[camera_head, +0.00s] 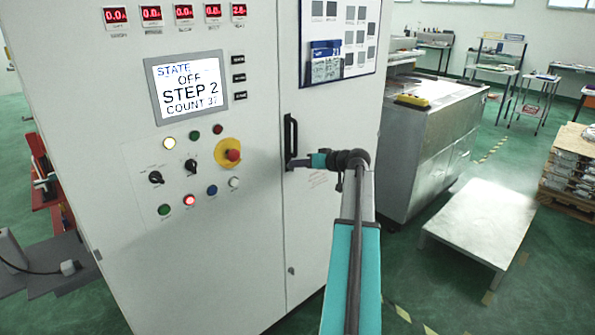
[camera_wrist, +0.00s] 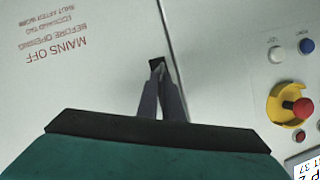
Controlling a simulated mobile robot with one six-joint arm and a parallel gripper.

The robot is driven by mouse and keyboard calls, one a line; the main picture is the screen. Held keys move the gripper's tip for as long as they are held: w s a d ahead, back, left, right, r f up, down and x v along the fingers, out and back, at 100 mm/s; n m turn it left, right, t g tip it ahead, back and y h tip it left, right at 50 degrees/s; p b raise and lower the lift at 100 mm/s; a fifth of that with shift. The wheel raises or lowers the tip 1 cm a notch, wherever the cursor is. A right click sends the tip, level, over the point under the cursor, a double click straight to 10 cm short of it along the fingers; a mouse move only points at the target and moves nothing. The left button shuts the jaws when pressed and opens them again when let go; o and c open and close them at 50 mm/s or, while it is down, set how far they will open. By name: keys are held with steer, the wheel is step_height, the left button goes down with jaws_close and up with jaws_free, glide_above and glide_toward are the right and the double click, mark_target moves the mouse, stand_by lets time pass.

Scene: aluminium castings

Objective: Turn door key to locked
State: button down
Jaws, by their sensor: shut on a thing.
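The tall white control cabinet has a door (camera_head: 325,230) on its right part, with a dark upright handle (camera_head: 290,135). My gripper (camera_head: 293,163) reaches the door just below the handle, near the seam. In the wrist view, which is turned over, my gripper (camera_wrist: 158,72) has its two grey fingers closed together on the dark door key (camera_wrist: 155,62) beside the door seam. The fingertips hide part of the key, and I cannot tell its turn angle. The door looks closed.
Left of the seam are a red emergency button (camera_head: 232,155) on yellow, black knobs and lit push buttons. A screen (camera_head: 187,87) reads OFF, STEP 2. A low pale platform (camera_head: 480,222) and a metal machine (camera_head: 430,145) stand to the right. Green floor lies between.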

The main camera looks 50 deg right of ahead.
steer(key=shift+w+d+f+m+t+y+b, duration=0.15)
steer(key=shift+m+t+y+b, duration=0.1)
steer(key=shift+m+y+b, duration=0.5)
steer(key=shift+s+d+f+m+t+y+b, duration=0.1)
steer(key=shift+d+f+m+t+y+b, duration=0.15)
steer(key=shift+m+b, duration=0.55)
steer(key=shift+w+d+f+m+t+y+b, duration=0.15)
steer(key=shift+m+y+b, duration=0.35)
steer(key=shift+m, duration=0.55)
steer(key=shift+s+a+r, duration=0.1)
steer(key=shift+a+r, duration=0.05)
steer(key=c, duration=1.9)
jaws_free()
steer(key=shift+f+b+v, duration=0.2)
steer(key=shift+b+v, duration=1.2)
steer(key=shift+v, duration=5.4)
